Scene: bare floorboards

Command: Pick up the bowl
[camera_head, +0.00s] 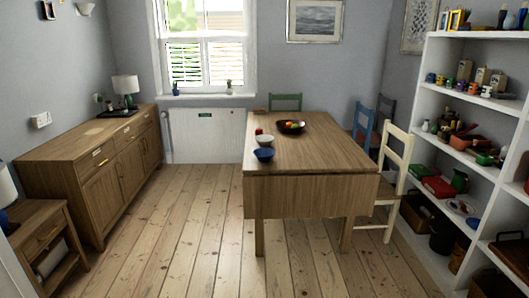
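A wooden table (312,150) stands ahead of me, right of centre. On its near left part are a blue bowl (263,155) and, just behind it, a white bowl (264,141). A wide dark bowl (282,130) with fruit in it sits farther back on the table. A small red item (259,131) lies behind the white bowl; it is too small to identify. Neither of my grippers is in view.
A long wooden sideboard (85,150) with a lamp (126,86) runs along the left wall. Chairs, including a cream one (399,150), stand around the table. A loaded white shelf unit (420,110) fills the right. Bare floorboards (180,240) lie open between me and the table.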

